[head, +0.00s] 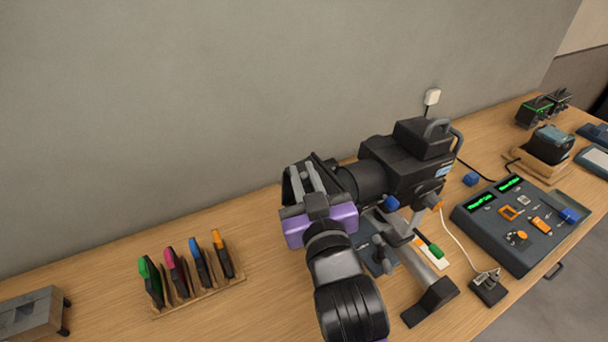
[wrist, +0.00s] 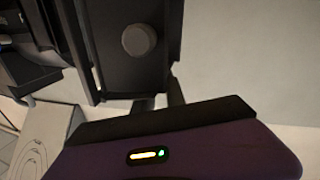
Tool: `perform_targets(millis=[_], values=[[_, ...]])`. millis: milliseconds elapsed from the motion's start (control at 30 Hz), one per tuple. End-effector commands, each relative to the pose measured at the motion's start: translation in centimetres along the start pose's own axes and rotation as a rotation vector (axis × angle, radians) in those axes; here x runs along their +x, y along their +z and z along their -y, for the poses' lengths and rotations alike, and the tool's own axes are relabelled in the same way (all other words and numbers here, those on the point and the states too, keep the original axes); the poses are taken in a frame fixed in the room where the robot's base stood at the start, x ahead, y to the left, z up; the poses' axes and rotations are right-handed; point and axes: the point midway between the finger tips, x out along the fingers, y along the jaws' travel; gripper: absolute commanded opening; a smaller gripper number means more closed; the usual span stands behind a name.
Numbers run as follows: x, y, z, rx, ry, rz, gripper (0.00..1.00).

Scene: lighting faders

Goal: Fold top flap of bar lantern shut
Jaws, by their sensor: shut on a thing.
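The bar lantern (head: 405,165) is a black stage lamp with a round barrel and a grey handle, on a stand at the middle of the bench in the head view. Its dark flaps are at the left end of the barrel, partly hidden by my gripper. My purple gripper (head: 304,170) is at that end, with its grey fingers reaching up among the flaps. In the wrist view a dark flat panel with a round knob (wrist: 138,40) fills the upper middle. My gripper (wrist: 160,98) is shut on the panel's near edge, which looks like the top flap; the exact contact is hard to see.
A wooden rack (head: 200,298) with several coloured-tipped tools stands left of my arm. A control desk (head: 520,222) with green displays is to the right. A grey box (head: 30,312) sits at far left. The wall is close behind; bare bench lies between rack and lantern.

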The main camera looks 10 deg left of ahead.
Motion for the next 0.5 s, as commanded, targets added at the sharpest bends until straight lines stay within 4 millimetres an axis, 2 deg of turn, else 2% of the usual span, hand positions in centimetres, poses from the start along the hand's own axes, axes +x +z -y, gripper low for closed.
perform_targets(millis=[267,500], values=[[0.03,-0.28,-0.13,0.057,-0.002,0.015,0.00],[0.10,-0.94,-0.52,0.210,-0.008,0.055,0.00]])
